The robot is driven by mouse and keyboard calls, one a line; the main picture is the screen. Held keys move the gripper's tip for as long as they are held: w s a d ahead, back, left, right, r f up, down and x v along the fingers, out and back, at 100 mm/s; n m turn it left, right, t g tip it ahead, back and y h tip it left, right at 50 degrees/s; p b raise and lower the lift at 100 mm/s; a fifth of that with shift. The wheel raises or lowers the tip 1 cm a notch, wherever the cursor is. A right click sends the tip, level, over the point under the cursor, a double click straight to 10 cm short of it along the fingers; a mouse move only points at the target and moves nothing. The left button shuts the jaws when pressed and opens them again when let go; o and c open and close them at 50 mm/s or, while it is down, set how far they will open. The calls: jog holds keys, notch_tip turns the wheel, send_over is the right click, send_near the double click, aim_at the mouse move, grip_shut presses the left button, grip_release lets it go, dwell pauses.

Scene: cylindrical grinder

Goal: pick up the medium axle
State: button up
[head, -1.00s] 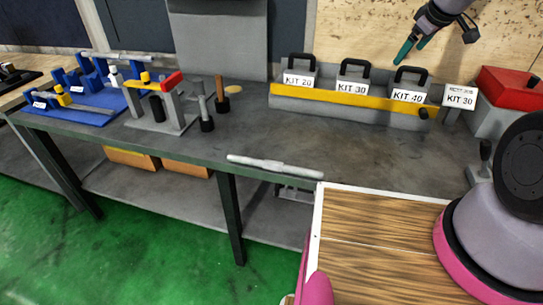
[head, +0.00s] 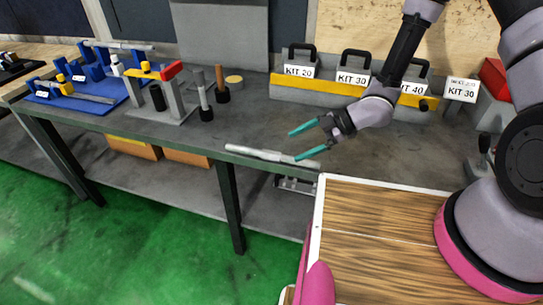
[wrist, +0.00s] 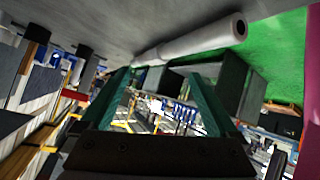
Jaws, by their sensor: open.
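A pale grey stepped axle (head: 272,155) lies along the front edge of the grey workbench. It also shows in the wrist view (wrist: 196,42), across the upper middle, just beyond the fingertips. I cannot tell its size name from a label. My gripper (head: 294,146) is open, with teal fingers pointing left near the right half of this axle. In the wrist view both fingers of my gripper (wrist: 157,76) are spread, with nothing held between them. Another axle (head: 84,96) lies on the blue fixture at the left, and one more (head: 120,45) lies at its back.
The workbench (head: 255,118) is bare between the axle and the kit boxes. A grey and red-topped stand (head: 172,95) and upright pins (head: 205,100) stand left of the axle. Kit boxes (head: 299,71) line the back. A wooden-topped surface (head: 375,225) is at the front right.

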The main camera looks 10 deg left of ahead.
aim_at(279, 154)
jog(key=x, duration=0.8)
jog(key=shift+w+a, duration=0.1)
jog(key=shift+a, duration=0.15)
jog(key=c, duration=1.4)
grip_shut()
jog(key=shift+d, duration=0.1)
